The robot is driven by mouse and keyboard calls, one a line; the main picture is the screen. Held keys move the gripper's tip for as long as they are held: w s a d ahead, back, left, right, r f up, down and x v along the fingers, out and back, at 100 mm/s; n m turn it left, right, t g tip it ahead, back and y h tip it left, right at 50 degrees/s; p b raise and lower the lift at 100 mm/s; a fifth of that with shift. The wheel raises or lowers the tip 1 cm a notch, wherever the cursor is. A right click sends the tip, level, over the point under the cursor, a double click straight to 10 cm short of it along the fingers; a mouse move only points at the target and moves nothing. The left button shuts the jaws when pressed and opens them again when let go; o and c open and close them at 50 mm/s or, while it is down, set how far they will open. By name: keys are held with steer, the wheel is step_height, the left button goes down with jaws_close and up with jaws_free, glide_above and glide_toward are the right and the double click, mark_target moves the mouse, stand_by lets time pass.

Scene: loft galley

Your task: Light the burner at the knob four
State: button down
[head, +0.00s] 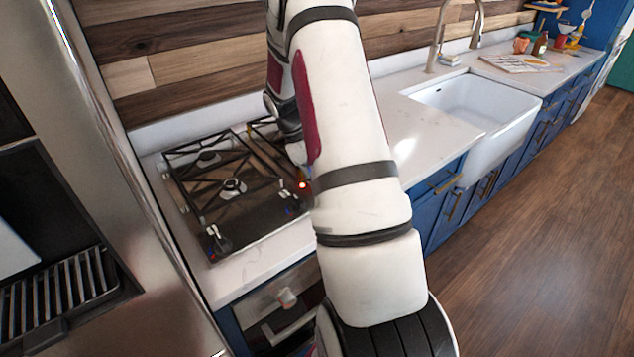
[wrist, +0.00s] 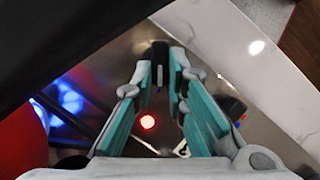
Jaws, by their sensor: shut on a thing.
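The dark gas cooktop (head: 245,228) is set in the white counter, with black grates (head: 200,180) over its burners. Small knobs (head: 217,242) stand along its front edge. My arm hides its right part and my gripper in the head view. In the wrist view, the teal fingers of my gripper (wrist: 161,72) are shut on a small dark upright piece (wrist: 160,62), apparently a knob. I cannot read its number. A glowing red spot (wrist: 148,122) shows on the cooktop surface. Blurred blue glows (wrist: 68,97) show at left; I cannot tell whether they are flame. No flame shows in the head view.
A tall steel appliance (head: 110,130) stands close on the left. The white sink (head: 490,110) and tap (head: 440,35) lie to the right. Drawers with handles (head: 287,297) are below the counter. The wooden floor (head: 530,240) at right is clear.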

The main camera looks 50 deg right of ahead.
steer(key=shift+m, duration=0.3)
steer(key=c, duration=1.6)
jaws_free()
steer(key=v, duration=1.2)
steer(key=shift+w+d, duration=0.1)
